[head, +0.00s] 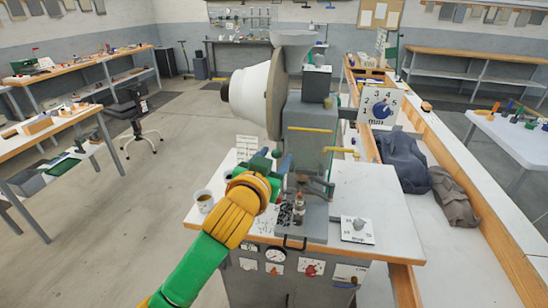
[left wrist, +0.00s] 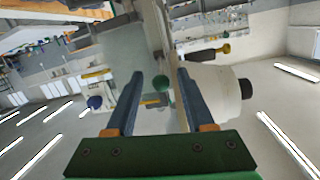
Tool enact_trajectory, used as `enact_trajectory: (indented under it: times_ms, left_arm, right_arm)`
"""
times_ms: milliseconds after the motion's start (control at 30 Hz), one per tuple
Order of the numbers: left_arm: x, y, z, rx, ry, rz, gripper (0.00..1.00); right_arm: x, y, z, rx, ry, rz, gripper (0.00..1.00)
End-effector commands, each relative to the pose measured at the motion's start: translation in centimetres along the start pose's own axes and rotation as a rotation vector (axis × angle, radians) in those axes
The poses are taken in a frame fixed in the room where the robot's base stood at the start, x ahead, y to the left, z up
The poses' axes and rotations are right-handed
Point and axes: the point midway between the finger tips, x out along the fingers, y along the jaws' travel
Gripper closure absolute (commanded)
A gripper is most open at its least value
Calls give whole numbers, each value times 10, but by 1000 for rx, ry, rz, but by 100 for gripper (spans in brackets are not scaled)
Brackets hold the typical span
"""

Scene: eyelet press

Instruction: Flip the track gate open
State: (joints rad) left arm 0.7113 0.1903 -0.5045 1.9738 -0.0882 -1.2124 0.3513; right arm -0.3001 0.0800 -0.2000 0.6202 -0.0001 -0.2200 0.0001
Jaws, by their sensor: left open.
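The eyelet press (head: 305,125) stands on a white-topped bench, with a large white drum and a hopper on top. My left gripper (head: 283,164) is in front of the press body, with its green and yellow arm coming from below. In the left wrist view my left gripper (left wrist: 157,100) is open, its two blue-grey fingers apart. A small green knob (left wrist: 161,83) shows between the fingers, near the press face; contact cannot be told. A dark bar with a yellow end (left wrist: 205,54) is beyond the right finger. I cannot tell for sure which part is the track gate. My right gripper is not in view.
A numbered dial plate (head: 381,106) stands right of the press. A long wooden-edged bench with dark cloth (head: 405,160) runs along the right.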

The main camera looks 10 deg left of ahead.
Motion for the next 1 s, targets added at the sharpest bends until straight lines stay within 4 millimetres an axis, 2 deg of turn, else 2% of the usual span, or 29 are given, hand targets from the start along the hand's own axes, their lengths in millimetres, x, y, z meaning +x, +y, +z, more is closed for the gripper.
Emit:
enact_trajectory:
  times_ms: [167, 400, 500, 800, 867, 900, 967, 1000]
  left_arm:
    - [-12, 1, 2, 0, 3, 1, 46]
    - [-56, 1, 2, -1, 4, 2, 46]
    - [-68, 1, 1, -1, 2, 2, 46]
    - [-70, 0, 2, 0, -4, 0, 46]
    - [-61, 1, 15, 1, -35, 1, 46]
    - [-50, 2, 33, 2, -77, 2, 46]
    - [-27, 3, 76, 2, -167, 5, 46]
    - [-12, 5, 115, 4, -239, 10, 46]
  right_arm:
    - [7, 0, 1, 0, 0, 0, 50]
    - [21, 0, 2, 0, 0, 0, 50]
    - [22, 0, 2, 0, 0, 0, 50]
    - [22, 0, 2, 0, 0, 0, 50]
    - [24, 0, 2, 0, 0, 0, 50]
    - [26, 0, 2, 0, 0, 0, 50]
    - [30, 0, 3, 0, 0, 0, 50]
    - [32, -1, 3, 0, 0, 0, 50]
